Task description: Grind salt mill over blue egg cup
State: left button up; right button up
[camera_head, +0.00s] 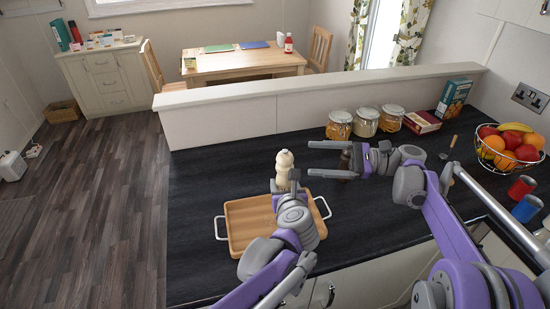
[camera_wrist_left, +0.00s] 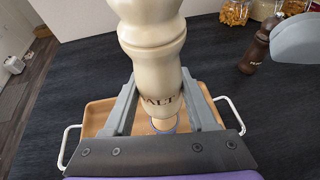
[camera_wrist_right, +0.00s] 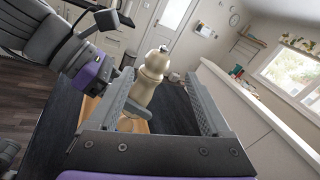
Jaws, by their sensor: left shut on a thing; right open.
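The cream salt mill (camera_head: 284,168) is upright in my left gripper (camera_head: 286,186), which is shut on its lower body; letters show there in the left wrist view (camera_wrist_left: 152,40). The mill is over the wooden tray (camera_head: 245,222). A blue-rimmed piece, which looks like the blue egg cup (camera_wrist_left: 165,130), shows just under the mill in the left wrist view; the rest of it is hidden. My right gripper (camera_head: 325,159) is open and empty, to the right of the mill at about its height. The mill's upper part shows between its fingers in the right wrist view (camera_wrist_right: 152,68).
A dark brown mill (camera_wrist_left: 258,50) stands right of the tray, near my right gripper. Several glass jars (camera_head: 365,122) and a fruit basket (camera_head: 508,150) stand farther back and right. A low partition (camera_head: 320,94) bounds the counter's back. Dark counter (camera_head: 205,180) left of the tray is clear.

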aim_at(277, 158)
jog(key=shift+n+g, duration=0.4)
jog(key=shift+g, duration=0.2)
jog(key=a, duration=1.1)
jog(key=shift+s+a, duration=0.15)
jog(key=shift+a, duration=0.2)
grip_shut()
jog(key=shift+m+t, duration=0.3)
jog(key=shift+t, duration=0.2)
